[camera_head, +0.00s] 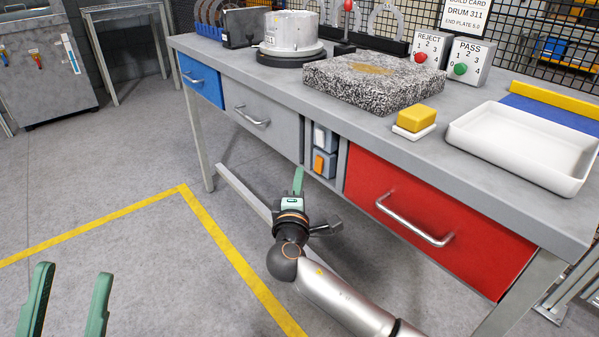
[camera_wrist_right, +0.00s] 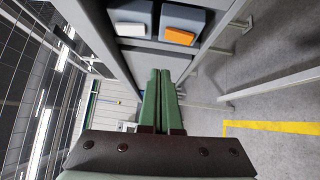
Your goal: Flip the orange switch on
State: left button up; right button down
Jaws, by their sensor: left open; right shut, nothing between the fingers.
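The orange switch (camera_head: 319,164) is on the lower of two grey-blue boxes in a narrow bay on the bench front, between the grey and red drawers. It also shows in the right wrist view (camera_wrist_right: 179,36). A white switch (camera_head: 319,137) sits on the box above it and shows in the right wrist view (camera_wrist_right: 130,30). My right gripper (camera_head: 298,177) is shut and empty, just left of and slightly below the orange switch, apart from it in the right wrist view. My left gripper (camera_head: 70,295) is open and empty over the floor at bottom left.
The red drawer (camera_head: 430,215) with a bar handle is right of the bay, the grey drawer (camera_head: 262,120) left of it. The bench top (camera_head: 270,85) overhangs the switches. It holds a granite block (camera_head: 375,82), a yellow block (camera_head: 416,118) and a white tray (camera_head: 525,145).

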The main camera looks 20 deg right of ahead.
jog(key=p+v, duration=0.1)
jog(key=v, duration=0.6)
jog(key=shift+s+r, duration=0.25)
jog(key=shift+r, duration=0.25)
